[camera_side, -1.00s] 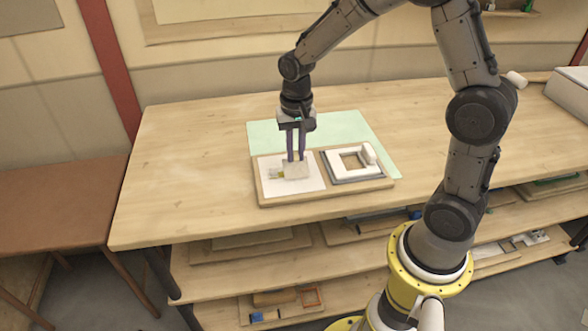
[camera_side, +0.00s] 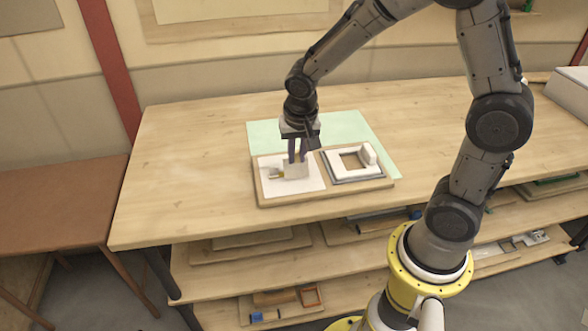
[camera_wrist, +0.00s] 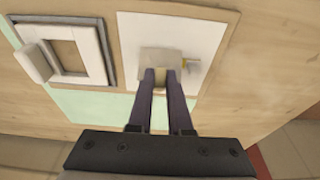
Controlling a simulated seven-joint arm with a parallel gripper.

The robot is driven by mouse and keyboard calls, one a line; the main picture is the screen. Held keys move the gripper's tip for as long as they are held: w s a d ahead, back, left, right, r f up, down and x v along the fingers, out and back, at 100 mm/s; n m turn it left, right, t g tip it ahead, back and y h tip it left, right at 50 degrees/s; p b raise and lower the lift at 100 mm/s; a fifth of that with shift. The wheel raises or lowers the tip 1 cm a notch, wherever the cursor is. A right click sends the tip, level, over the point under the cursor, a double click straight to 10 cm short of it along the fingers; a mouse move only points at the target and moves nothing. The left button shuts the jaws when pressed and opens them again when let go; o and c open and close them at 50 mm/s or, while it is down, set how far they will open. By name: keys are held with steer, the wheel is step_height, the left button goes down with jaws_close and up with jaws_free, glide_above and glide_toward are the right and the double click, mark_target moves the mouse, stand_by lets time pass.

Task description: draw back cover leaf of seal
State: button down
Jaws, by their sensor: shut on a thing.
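The cover leaf is a small beige flap (camera_side: 297,170) on the white sheet (camera_side: 316,184) at the left of the wooden board. In the wrist view the leaf (camera_wrist: 160,60) lies across my fingertips. My gripper (camera_side: 298,158) is shut on the leaf's far edge, with its fingers tilted. The leaf seems tipped up, with its near edge close to the sheet. A small yellowish piece (camera_side: 277,174), perhaps part of the seal, shows beside the leaf; it also shows in the wrist view (camera_wrist: 192,65). What lies under the leaf is hidden.
A white square frame (camera_side: 338,168) with a thick white block (camera_side: 369,155) sits on the board's right half. The wooden board (camera_side: 318,195) partly covers a pale green mat (camera_side: 352,124). The table left of the board is clear.

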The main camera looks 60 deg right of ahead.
steer(key=shift+s+a+t+h, duration=0.45)
steer(key=shift+s+t+h, duration=0.1)
steer(key=shift+t+h, duration=0.25)
steer(key=c, duration=0.8)
jaws_free()
steer(key=shift+o, duration=0.2)
steer(key=shift+r, duration=0.1)
steer(key=shift+v, duration=2.95)
steer(key=v, duration=1.3)
steer(key=shift+r, duration=0.35)
steer(key=shift+s+a, duration=0.1)
steer(key=shift+a, duration=0.05)
